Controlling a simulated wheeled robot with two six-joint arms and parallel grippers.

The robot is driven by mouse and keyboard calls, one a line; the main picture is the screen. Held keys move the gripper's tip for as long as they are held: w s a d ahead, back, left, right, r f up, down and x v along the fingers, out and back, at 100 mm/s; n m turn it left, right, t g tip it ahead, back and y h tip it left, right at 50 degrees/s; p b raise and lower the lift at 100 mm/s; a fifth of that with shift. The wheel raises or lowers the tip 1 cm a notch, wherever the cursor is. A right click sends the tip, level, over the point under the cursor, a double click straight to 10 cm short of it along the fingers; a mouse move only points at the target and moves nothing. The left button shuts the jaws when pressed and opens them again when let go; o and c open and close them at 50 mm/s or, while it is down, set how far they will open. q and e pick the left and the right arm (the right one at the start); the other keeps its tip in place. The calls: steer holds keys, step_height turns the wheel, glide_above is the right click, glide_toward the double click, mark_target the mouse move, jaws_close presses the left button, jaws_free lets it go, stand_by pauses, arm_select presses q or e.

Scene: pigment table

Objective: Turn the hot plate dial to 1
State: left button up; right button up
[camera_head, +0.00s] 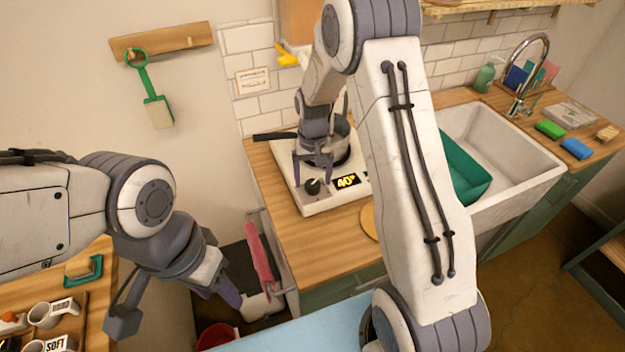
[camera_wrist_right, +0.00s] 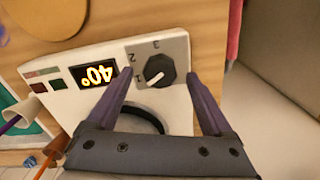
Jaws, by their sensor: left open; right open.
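The hot plate (camera_head: 325,206) is a white box on the wooden counter with a pot (camera_head: 341,135) on it. Its black dial (camera_head: 312,186) is on the front face beside a lit display (camera_head: 346,182) reading 40°. In the right wrist view the dial (camera_wrist_right: 160,71) has marks 1, 2 and 3 on a grey plate, and its white pointer line slants to the lower left, near the 1. My right gripper (camera_wrist_right: 160,76) is open, with its fingertips on either side of the dial; contact cannot be told. My left gripper (camera_head: 228,289) is open and empty, away from the hot plate.
A pot handle (camera_head: 273,135) sticks out left over the counter. A sink (camera_head: 510,150) with a green tub (camera_head: 462,175) lies to the right. A pink towel (camera_head: 260,258) hangs at the counter's left end. Labelled cups (camera_head: 45,315) stand at the lower left.

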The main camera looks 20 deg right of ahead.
mark_target(312, 183)
arm_select(q)
step_height(312, 183, down, 2)
steer(key=shift+f+b, duration=0.1)
steer(key=shift+b, duration=0.8)
arm_select(e)
step_height(312, 183, up, 10)
steer(key=shift+f, duration=0.25)
